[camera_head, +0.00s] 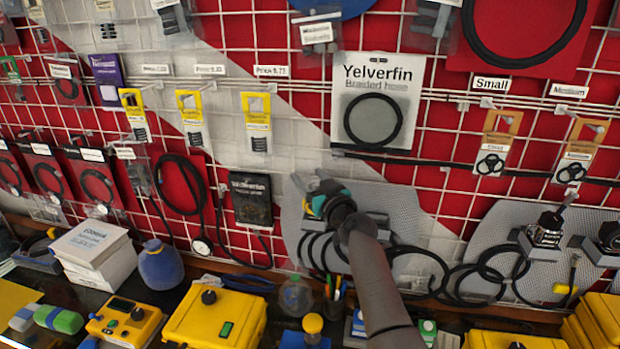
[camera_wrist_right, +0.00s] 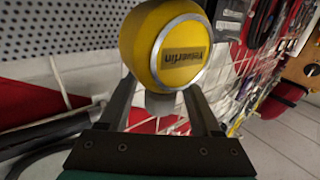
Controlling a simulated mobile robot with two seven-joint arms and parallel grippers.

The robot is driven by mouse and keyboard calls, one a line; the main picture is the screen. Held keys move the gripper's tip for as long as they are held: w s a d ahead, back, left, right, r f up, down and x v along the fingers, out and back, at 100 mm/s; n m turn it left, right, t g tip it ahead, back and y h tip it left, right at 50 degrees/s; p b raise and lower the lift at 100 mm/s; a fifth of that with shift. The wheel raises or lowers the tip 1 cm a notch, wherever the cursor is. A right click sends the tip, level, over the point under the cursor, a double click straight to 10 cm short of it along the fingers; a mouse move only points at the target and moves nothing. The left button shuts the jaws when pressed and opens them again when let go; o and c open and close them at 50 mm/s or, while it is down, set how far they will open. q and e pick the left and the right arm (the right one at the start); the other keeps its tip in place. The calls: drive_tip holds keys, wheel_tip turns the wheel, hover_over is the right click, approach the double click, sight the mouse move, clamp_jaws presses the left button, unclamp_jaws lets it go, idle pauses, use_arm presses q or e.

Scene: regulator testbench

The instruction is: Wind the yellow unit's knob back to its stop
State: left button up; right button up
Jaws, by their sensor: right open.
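In the right wrist view, the yellow unit (camera_wrist_right: 165,45) is a round yellow body with a silver-ringed face and a label reading Yelverfin. A pale grey stub (camera_wrist_right: 160,103) shows below it between my fingers; it may be the knob, but its turn position cannot be read. My right gripper (camera_wrist_right: 161,92) is open, one finger on each side of this stub, and contact cannot be told. In the head view my right gripper (camera_head: 318,200) is at the grey perforated panel on the wall, and my arm largely hides the unit. My left gripper is not in view.
Black hoses (camera_head: 400,265) loop around my right arm at the panel. Other regulators (camera_head: 545,232) hang at the right. Below are yellow cases (camera_head: 215,318), a clear bottle (camera_head: 296,296) and a pen cup (camera_head: 335,302). Packaged goods fill the red-and-white wire grid.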

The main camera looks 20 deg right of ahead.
drive_tip(key=shift+c, duration=0.2)
clamp_jaws()
idle(0.3)
